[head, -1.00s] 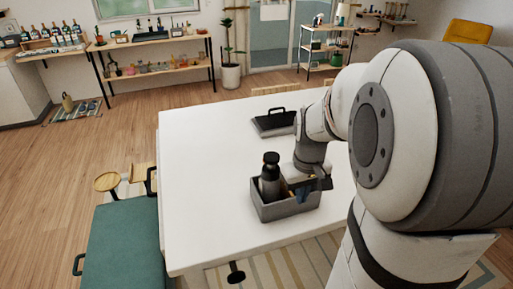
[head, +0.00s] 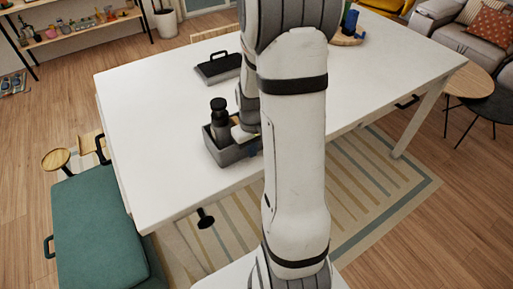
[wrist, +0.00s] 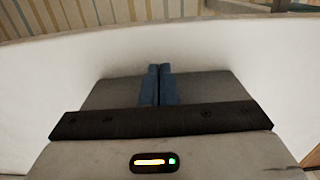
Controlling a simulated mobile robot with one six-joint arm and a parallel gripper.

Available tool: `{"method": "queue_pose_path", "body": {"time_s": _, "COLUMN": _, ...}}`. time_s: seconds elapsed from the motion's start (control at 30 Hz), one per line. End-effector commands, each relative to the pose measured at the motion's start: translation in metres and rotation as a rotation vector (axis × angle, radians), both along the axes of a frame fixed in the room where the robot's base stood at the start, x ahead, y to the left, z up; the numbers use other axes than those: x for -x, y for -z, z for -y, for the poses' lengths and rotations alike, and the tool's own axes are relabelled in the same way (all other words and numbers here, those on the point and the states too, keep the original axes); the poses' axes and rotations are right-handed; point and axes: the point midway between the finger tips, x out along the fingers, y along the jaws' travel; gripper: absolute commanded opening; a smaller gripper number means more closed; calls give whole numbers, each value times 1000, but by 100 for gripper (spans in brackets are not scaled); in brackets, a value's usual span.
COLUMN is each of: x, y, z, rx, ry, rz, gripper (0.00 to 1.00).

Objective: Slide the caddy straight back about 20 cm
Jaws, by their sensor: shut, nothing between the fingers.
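The caddy (head: 228,156) is a grey open box on the white table, near its front edge, in the head view. A dark bottle or mill (head: 220,122) stands upright in its left part. My gripper (wrist: 159,70) shows in the wrist view with its two blue fingers shut together and nothing between them. The white tabletop (wrist: 60,65) and its edge lie beyond the fingertips. In the head view my wrist is at the caddy's right side.
A dark tray with a handle (head: 220,68) lies on the white table (head: 140,120) behind the caddy, with bare tabletop between. A round wooden board (head: 350,40) with a blue item sits farther right. A teal bench (head: 105,235) stands at the left.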

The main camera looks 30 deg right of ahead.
Motion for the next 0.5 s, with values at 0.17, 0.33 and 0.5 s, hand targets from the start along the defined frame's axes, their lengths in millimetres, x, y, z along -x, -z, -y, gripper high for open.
{"method": "queue_pose_path", "body": {"time_s": 0.17, "x": -9, "y": 0, "z": 0, "rx": 0, "ry": 0, "rz": 0, "gripper": 0}}
{"method": "queue_pose_path", "body": {"time_s": 0.33, "x": -10, "y": 0, "z": 0, "rx": 0, "ry": 1, "rz": 0, "gripper": 0}}
{"method": "queue_pose_path", "body": {"time_s": 0.5, "x": -11, "y": 0, "z": 0, "rx": 0, "ry": 1, "rz": 0, "gripper": 0}}
